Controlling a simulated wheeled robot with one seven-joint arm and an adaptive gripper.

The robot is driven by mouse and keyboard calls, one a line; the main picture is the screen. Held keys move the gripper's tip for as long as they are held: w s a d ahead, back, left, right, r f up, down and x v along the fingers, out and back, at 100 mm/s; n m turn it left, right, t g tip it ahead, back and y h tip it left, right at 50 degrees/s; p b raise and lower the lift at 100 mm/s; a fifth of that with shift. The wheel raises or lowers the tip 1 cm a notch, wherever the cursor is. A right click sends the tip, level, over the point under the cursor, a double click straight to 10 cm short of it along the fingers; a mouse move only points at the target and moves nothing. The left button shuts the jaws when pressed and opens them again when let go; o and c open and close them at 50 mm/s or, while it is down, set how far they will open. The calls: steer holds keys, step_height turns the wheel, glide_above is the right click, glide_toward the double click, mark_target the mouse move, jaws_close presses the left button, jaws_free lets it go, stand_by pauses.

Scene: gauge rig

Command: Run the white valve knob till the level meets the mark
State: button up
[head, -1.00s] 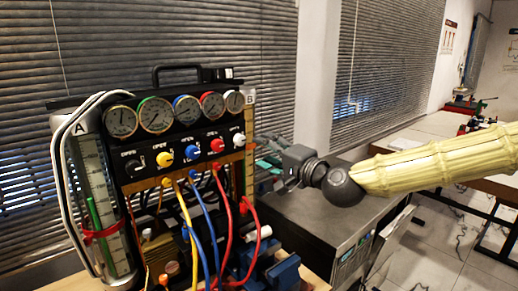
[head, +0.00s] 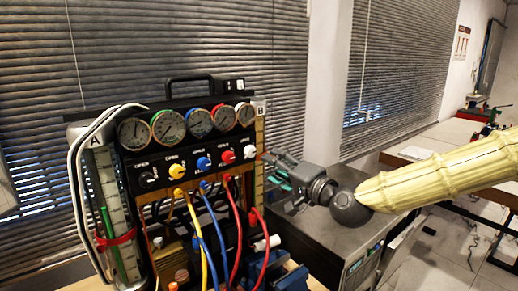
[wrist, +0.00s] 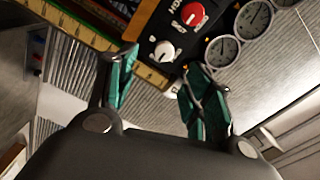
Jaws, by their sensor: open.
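The white valve knob (head: 249,152) is at the right end of the knob row on the black gauge panel; it also shows in the wrist view (wrist: 163,51). My gripper (head: 275,167) is open and empty, just right of the knob in the head view. In the wrist view its two teal-padded fingers (wrist: 158,72) point toward the knob, which appears between and beyond their tips, not gripped. Tube A (head: 126,205) at the left has a green column and a red band (head: 115,239).
Red (head: 227,157), blue (head: 203,162), yellow (head: 177,170) and black (head: 147,180) knobs line the panel left of the white one. Several gauges (head: 200,123) sit above. Coloured hoses (head: 235,235) hang below. A dark grey cabinet (head: 340,215) stands right of the rig.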

mark_target(252, 153)
steer(key=w+a+n+p, duration=0.1)
steer(key=w+p, duration=0.1)
steer(key=w+a+n+p, duration=0.2)
steer(key=p, duration=0.1)
steer(key=w+a+r+n+p, duration=0.1)
steer(key=w+a+n+p, duration=0.1)
steer(key=w+p, duration=0.1)
steer(key=shift+p+x, duration=0.4)
steer(key=shift+x, duration=0.5)
steer(key=shift+s+a+f, duration=0.1)
steer(key=shift+f, duration=0.1)
steer(key=shift+c, duration=0.3)
steer(key=shift+n, duration=0.3)
steer(key=c, duration=1)
